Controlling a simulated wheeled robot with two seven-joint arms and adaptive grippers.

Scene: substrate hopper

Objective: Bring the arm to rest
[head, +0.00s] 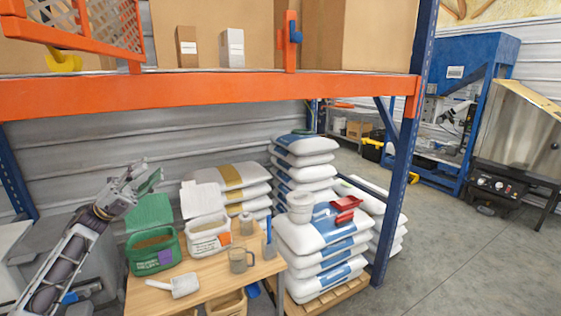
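My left arm comes in from the lower left. Its gripper (143,178) is raised in front of the wall, above and left of the wooden table (205,284). The gripper looks small and partly overlaps the green lid behind it, so I cannot tell how far its fingers are apart. I see nothing clearly held in it. My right gripper is not in view.
On the table stand a green tub (152,255), a white tub (209,238), a scoop (176,286) and a clear jug (240,260). An orange shelf beam (210,92) crosses above. Stacked sacks (322,245) stand right; open floor (450,255) lies beyond.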

